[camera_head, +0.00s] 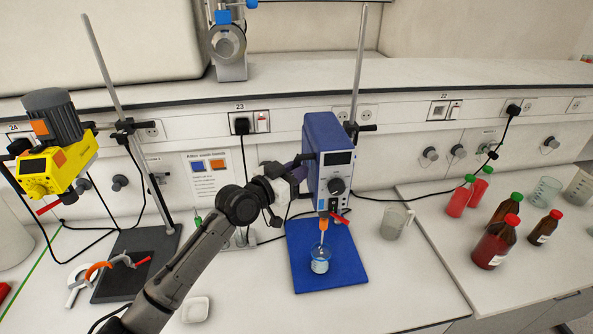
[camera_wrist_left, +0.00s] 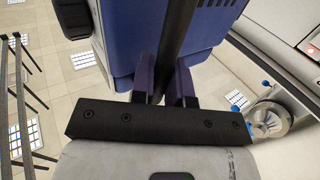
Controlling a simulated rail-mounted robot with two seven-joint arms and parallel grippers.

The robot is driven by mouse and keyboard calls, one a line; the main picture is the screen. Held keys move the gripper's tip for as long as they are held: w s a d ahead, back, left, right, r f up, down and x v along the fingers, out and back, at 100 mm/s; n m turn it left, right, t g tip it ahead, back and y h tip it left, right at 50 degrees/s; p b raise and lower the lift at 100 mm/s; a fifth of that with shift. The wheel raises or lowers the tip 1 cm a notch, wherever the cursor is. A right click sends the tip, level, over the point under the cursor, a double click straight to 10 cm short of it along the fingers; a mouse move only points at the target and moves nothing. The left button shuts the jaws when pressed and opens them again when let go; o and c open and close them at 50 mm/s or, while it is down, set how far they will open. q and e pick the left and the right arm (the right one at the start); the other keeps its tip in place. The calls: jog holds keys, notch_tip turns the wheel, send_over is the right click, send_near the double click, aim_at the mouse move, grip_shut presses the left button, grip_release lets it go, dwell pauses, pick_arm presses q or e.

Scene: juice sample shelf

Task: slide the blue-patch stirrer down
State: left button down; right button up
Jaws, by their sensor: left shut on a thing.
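The blue stirrer (camera_head: 333,150) hangs upright on a thin metal stand pole (camera_head: 359,55) in the middle of the head view. Its shaft, with an orange fitting (camera_head: 323,222), reaches down into a small beaker (camera_head: 320,260) on the blue mat (camera_head: 345,272). My left gripper (camera_head: 299,163) is at the stirrer's left side. In the left wrist view, its fingers (camera_wrist_left: 165,84) are shut on a dark bar (camera_wrist_left: 177,45) against the stirrer's blue housing (camera_wrist_left: 128,30). The exact grip is partly hidden in the head view. My right gripper is not in view.
A yellow stirrer (camera_head: 58,163) with an orange patch stands at the left. A clear jug (camera_head: 396,222) stands right of the mat. Red-capped bottles (camera_head: 496,243) stand on the right bench. A small white dish (camera_head: 196,309) lies near my left arm.

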pick_arm(q)
notch_tip(320, 180, down, 8)
jog(key=b, duration=0.5)
jog(key=shift+r, duration=0.15)
jog(key=c, duration=1.4)
grip_release()
jog(key=shift+o, duration=1.4)
jog(key=shift+r, duration=0.15)
jog(key=b+v, duration=0.1)
jog(key=v, duration=1.2)
jog(key=shift+s+a, duration=0.25)
jog(key=shift+a, duration=0.1)
